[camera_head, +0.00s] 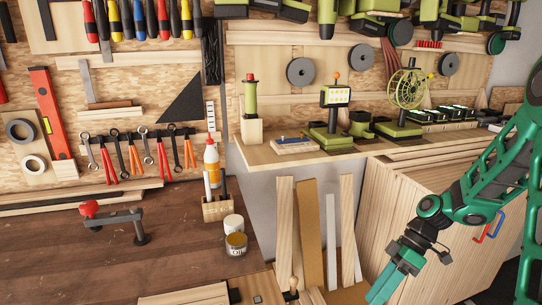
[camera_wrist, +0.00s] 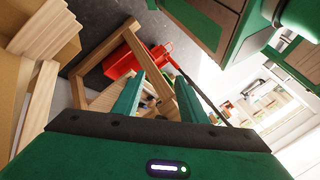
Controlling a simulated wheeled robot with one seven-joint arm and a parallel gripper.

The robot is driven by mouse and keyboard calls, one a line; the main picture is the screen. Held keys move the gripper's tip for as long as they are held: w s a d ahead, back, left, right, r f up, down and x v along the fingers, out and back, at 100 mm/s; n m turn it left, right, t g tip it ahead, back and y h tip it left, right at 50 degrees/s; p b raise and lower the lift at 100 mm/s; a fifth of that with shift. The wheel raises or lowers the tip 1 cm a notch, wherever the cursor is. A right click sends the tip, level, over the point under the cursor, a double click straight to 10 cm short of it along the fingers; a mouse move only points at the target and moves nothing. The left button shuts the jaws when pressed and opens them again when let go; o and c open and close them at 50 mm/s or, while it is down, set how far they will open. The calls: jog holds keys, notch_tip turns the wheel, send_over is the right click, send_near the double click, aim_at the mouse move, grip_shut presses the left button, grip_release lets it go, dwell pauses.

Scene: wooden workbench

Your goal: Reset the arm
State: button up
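My green arm (camera_head: 470,200) reaches in from the right edge of the head view and bends down. My gripper (camera_head: 383,287) hangs in front of the light wooden cabinet (camera_head: 425,225), to the right of the leaning boards. In the wrist view, the two green fingers of my gripper (camera_wrist: 161,95) stand apart with a clear gap. Nothing is held between them. The wrist view is tilted, with a red object (camera_wrist: 146,56) and a wooden frame (camera_wrist: 102,47) beyond the fingers.
Loose boards (camera_head: 312,230) lean between the brown workbench (camera_head: 65,255) and the cabinet. Green tools line the back shelf (camera_head: 255,155). The bench's left front is clear.

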jog(key=s+d+r+m+t+h, duration=0.2)
jog(key=s+d+r+m+h, duration=0.1)
jog(key=s+d+r+m, duration=0.4)
jog(key=s+d+r+m+t+h, duration=0.1)
jog(key=s+d+r+m+h, duration=0.2)
jog(key=s+d+r+m, duration=0.3)
jog(key=shift+s+d+r+m+t+h, duration=0.4)
jog(key=shift+s+d+m, duration=0.4)
jog(key=shift+s+m, duration=2.1)
jog(key=shift+w, duration=0.25)
